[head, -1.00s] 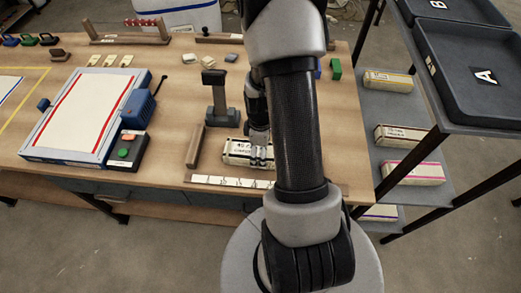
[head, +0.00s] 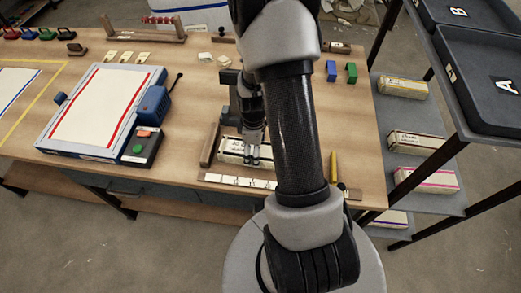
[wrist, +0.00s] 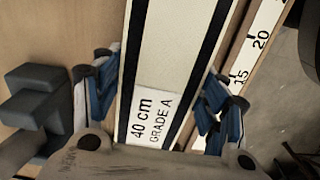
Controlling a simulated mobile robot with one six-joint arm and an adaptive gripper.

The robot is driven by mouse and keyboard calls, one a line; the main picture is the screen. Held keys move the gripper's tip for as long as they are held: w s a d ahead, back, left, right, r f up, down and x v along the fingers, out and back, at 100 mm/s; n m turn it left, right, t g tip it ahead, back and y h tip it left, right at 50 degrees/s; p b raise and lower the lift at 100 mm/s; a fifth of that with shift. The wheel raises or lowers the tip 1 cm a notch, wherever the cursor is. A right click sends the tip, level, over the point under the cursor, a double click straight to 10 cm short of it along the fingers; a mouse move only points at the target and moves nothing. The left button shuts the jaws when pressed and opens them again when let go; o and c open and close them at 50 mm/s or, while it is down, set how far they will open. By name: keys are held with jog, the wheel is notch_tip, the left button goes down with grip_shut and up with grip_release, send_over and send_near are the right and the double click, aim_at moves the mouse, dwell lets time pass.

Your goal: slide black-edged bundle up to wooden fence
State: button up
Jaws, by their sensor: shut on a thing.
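The black-edged bundle (head: 231,150) is cream with dark stripes along its long sides and lies flat on the table. In the wrist view the bundle (wrist: 172,50) carries a label reading "40 cm GRADE A". My gripper (head: 252,156) is down over it, with a blue-padded finger on each long side; the wrist view shows my gripper (wrist: 158,88) shut across its width. The wooden fence (head: 210,143) is a short upright bar just left of the bundle's left end. They are very close; I cannot tell whether they touch. My arm hides the bundle's right part.
A ruler strip (head: 238,182) runs along the bundle's front side, and shows beside it in the wrist view (wrist: 250,50). A dark stand (head: 230,112) rises behind. A framed cloth board (head: 100,108) and a button box (head: 142,146) lie left. Shelves stand right.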

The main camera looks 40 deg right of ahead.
jog(key=shift+w+a, duration=0.55)
jog(key=shift+w, duration=0.1)
jog(key=o, duration=1.3)
jog(key=shift+r, duration=0.1)
notch_tip(320, 180, up, 12)
jog(key=shift+f, duration=0.1)
